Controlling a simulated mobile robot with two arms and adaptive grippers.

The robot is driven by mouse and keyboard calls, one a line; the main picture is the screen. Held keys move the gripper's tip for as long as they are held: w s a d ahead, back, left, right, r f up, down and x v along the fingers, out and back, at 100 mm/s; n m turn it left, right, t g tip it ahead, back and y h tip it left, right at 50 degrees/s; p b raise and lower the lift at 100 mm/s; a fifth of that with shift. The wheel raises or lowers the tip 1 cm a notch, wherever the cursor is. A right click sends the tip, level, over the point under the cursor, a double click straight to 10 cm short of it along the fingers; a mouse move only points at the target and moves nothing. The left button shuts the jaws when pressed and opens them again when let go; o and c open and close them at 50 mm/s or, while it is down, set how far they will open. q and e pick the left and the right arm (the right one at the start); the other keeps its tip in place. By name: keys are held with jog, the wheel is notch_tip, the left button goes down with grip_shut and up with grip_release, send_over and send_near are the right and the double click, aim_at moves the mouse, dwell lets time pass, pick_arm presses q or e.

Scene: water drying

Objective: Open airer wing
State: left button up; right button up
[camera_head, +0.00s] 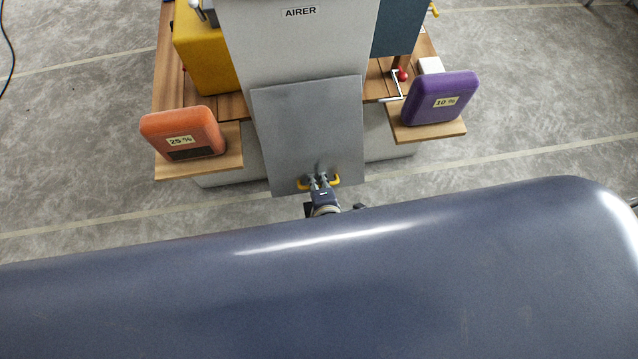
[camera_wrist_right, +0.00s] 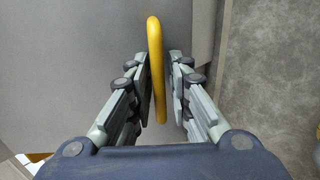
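The airer (camera_head: 300,45) is a pale grey unit labelled "AIRER" at the top middle of the head view. A darker grey flat panel, its wing (camera_head: 307,125), extends from it toward me. A yellow handle (camera_head: 304,184) sits near the wing's front edge, partly hidden by my right gripper (camera_head: 320,180). In the right wrist view, the yellow handle (camera_wrist_right: 155,60) passes between the two fingers of the gripper (camera_wrist_right: 160,75), which are close together on either side of it. The gripper looks shut on the handle. My left gripper is not in view.
An orange block (camera_head: 184,133) marked 25 % and a purple block (camera_head: 440,97) marked 10 % rest on wooden shelves left and right of the wing. A yellow box (camera_head: 205,55) stands behind on the left. Grey floor around is clear.

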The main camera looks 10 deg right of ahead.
jog(key=v, duration=1.2)
